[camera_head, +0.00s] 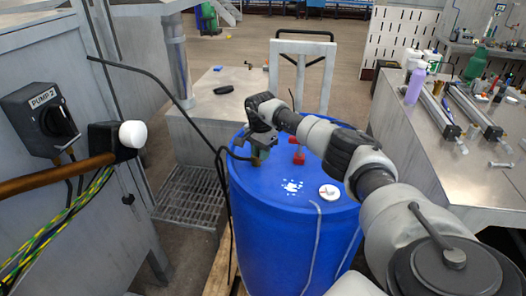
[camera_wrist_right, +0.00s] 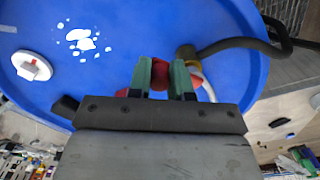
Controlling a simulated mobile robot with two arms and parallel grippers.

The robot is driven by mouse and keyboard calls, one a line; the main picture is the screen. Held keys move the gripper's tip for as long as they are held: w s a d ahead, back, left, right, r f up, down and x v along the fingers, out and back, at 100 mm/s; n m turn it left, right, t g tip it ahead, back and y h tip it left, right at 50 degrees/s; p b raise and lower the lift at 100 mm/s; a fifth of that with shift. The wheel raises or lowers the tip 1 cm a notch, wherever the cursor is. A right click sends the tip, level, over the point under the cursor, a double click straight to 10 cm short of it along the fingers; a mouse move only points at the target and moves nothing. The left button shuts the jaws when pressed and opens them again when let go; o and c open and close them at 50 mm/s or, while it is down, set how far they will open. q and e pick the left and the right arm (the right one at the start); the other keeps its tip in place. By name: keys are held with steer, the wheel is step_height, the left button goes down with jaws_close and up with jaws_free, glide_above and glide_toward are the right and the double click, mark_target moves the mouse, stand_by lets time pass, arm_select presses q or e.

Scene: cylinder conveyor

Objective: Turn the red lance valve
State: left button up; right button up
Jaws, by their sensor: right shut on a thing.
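The blue drum (camera_head: 270,225) stands upright in the middle of the head view. My right gripper (camera_head: 262,153) is over the left part of its lid, beside the brass fitting. In the right wrist view, its green-padded fingers (camera_wrist_right: 168,82) are shut on the red valve handle (camera_wrist_right: 159,77), with red also showing outside both fingers. The brass fitting (camera_wrist_right: 186,52) of the lance is just beyond the fingers, and the black hose (camera_wrist_right: 235,44) joins it. A red part (camera_head: 298,155) also shows beside my right arm in the head view. My left gripper is not in view.
A white cap (camera_head: 329,192) and white spots (camera_head: 292,186) are on the lid. The black hose (camera_head: 218,160) hangs at the drum's left. A grey panel with a pump switch (camera_head: 42,118) stands left; a cluttered workbench (camera_head: 440,165) stands right.

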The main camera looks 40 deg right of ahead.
steer(key=shift+w+a, duration=0.1)
steer(key=shift+a, duration=0.05)
steer(key=shift+o, duration=0.2)
steer(key=shift+w+a+r, duration=0.1)
steer(key=shift+w+a, duration=0.1)
steer(key=shift+a, duration=0.35)
steer(key=shift+w+a+b, duration=0.4)
steer(key=shift+a+b, duration=0.05)
steer(key=shift+b, duration=0.15)
steer(key=o, duration=0.4)
steer(key=shift+w, duration=0.1)
steer(key=o, duration=1.2)
steer(key=shift+o, duration=0.2)
step_height(320, 180, up, 5)
steer(key=p, duration=0.3)
